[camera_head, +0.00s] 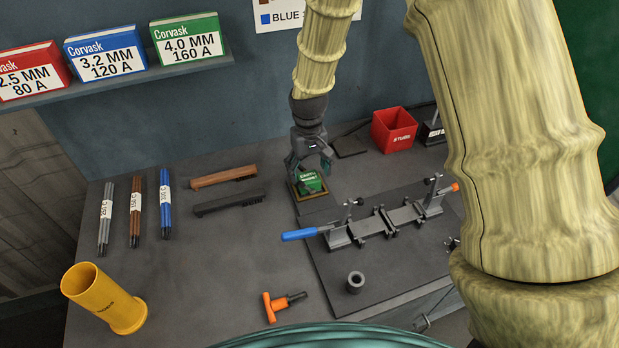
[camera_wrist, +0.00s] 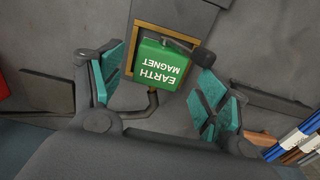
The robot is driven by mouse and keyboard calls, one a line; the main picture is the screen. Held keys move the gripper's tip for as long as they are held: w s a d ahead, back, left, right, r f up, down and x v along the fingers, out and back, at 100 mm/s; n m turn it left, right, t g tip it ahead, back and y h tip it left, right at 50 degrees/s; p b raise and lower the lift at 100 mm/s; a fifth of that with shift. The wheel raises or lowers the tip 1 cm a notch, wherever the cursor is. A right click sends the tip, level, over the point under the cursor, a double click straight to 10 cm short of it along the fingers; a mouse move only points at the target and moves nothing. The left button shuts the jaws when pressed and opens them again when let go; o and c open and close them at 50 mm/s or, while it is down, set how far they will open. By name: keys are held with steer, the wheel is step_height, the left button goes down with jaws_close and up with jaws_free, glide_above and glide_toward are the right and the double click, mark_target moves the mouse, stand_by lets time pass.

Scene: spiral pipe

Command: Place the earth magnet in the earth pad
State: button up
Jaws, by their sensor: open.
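The earth magnet (camera_head: 310,182) is a green block with white lettering. It sits on the earth pad (camera_head: 299,194), a small square with a brown-gold rim at the back of the bench. In the wrist view the magnet (camera_wrist: 161,64) reads "EARTH MAGNET" upside down and lies within the pad's gold frame (camera_wrist: 130,43). A dark handle or cable runs from it. My gripper (camera_head: 309,168) is above the pad, its teal fingers open. In the wrist view the open gripper (camera_wrist: 160,95) has one finger on each side of the magnet, with gaps showing.
A clamp jig (camera_head: 380,222) with a blue handle stands on a dark plate to the right. A red box (camera_head: 394,130) is behind it. The bench middle is clear.

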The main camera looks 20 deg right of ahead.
mark_target(309, 177)
step_height(309, 177, up, 8)
steer(key=b, duration=0.2)
steer(key=shift+r, duration=0.15)
stand_by(1.3)
